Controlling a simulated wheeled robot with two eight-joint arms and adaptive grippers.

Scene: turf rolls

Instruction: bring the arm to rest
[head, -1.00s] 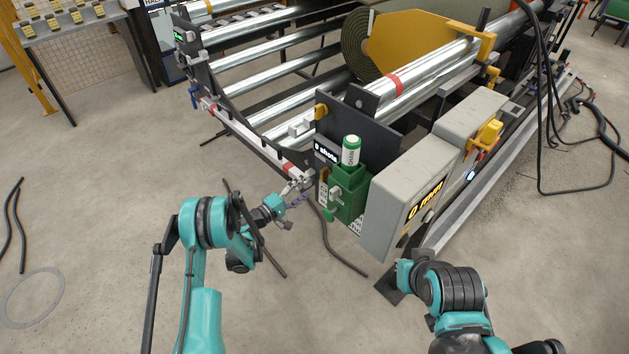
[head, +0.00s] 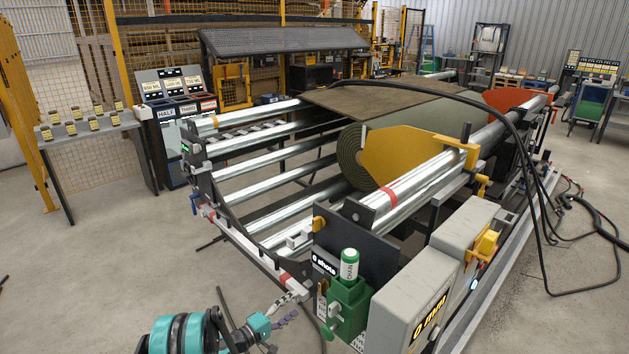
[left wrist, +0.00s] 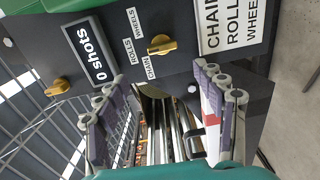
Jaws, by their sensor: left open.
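My left gripper (head: 287,308) is at the bottom of the head view, in front of the machine's near left corner. In the left wrist view its purple-grey fingers stand apart (left wrist: 160,100), with nothing held between them. Beyond them is the dark end plate (left wrist: 130,40) with a "0 shots" display (left wrist: 88,52) and a yellow knob (left wrist: 162,45) marked rolls, wheels and chain. I cannot tell whether a fingertip touches the machine. My right arm and gripper are out of view.
A green holder (head: 347,300) with a green-and-white bottle (head: 349,264) stands right of the gripper. Grey control boxes (head: 412,300) are further right. The roller frame (head: 285,180) carries a turf roll (head: 352,160). Open floor (head: 110,260) lies to the left.

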